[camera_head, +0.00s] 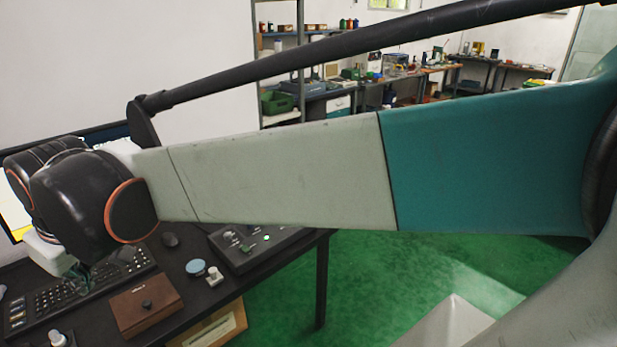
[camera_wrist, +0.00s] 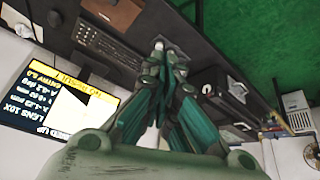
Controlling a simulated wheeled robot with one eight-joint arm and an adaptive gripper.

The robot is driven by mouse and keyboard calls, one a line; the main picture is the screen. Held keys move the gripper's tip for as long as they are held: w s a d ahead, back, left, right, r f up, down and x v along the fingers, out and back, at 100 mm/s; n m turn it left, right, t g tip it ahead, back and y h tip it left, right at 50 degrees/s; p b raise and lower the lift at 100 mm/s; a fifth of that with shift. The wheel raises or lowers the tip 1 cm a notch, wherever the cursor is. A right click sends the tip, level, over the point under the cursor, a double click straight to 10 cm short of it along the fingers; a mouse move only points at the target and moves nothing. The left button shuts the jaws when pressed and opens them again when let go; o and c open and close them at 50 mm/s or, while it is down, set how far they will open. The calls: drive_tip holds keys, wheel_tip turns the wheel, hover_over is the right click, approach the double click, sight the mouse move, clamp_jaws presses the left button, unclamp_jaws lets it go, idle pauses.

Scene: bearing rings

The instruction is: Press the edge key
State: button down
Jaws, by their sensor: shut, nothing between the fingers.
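A black keyboard (camera_head: 105,280) lies on the dark bench in the head view, with a group of larger pale-labelled keys (camera_head: 17,312) at its left end. It also shows in the wrist view (camera_wrist: 105,46). The labels are too small to read, so I cannot tell which key is the edge key. My gripper (camera_head: 85,282) points down over the keyboard, and part of the keyboard is hidden behind it. In the wrist view my gripper (camera_wrist: 165,60) is shut and empty, its fingertips close together near the keyboard's right end. I cannot tell whether they touch it.
A lit monitor (camera_wrist: 50,95) stands behind the keyboard.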

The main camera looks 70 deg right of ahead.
drive_tip(key=s+a+f+t, duration=0.1)
drive_tip(key=s+a+f, duration=0.2)
drive_tip(key=s+f, duration=0.3)
drive_tip(key=s, duration=0.5)
drive_tip(key=shift+m+t, duration=0.3)
drive_tip(key=shift+t, duration=0.1)
drive_tip(key=shift+d, duration=0.1)
